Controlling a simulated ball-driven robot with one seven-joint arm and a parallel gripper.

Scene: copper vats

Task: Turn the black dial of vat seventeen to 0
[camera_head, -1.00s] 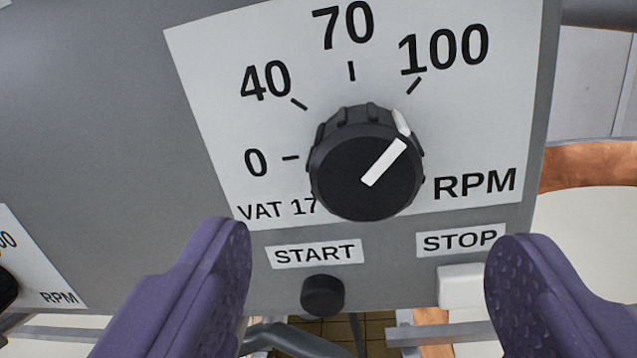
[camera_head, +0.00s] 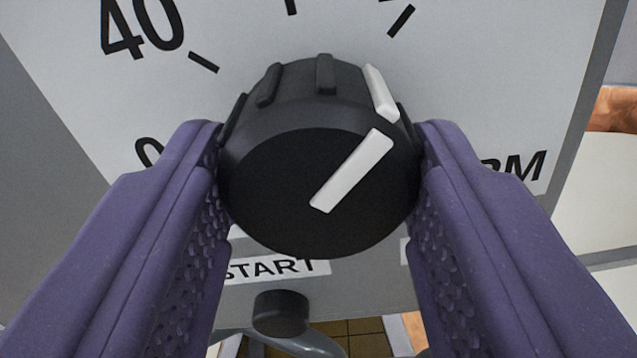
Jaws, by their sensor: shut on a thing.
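The black dial (camera_head: 290,190) of vat 17 fills the middle of the view. Its white pointer line slants to the upper right, toward the tick mark (camera_head: 401,21) that bore the 100 label in the earlier frame. My gripper (camera_head: 320,165) has its two purple fingers on the left and right sides of the dial, shut on it. The white scale plate (camera_head: 480,70) lies behind the dial. The 40 shows at upper left, and the 0 is partly hidden by the left finger. The VAT 17 label is hidden.
A black START button (camera_head: 281,313) sits below the dial, under the START label (camera_head: 272,270). The STOP button is hidden behind the right finger. A copper edge (camera_head: 613,108) and a pale surface show at the right, beyond the grey panel.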

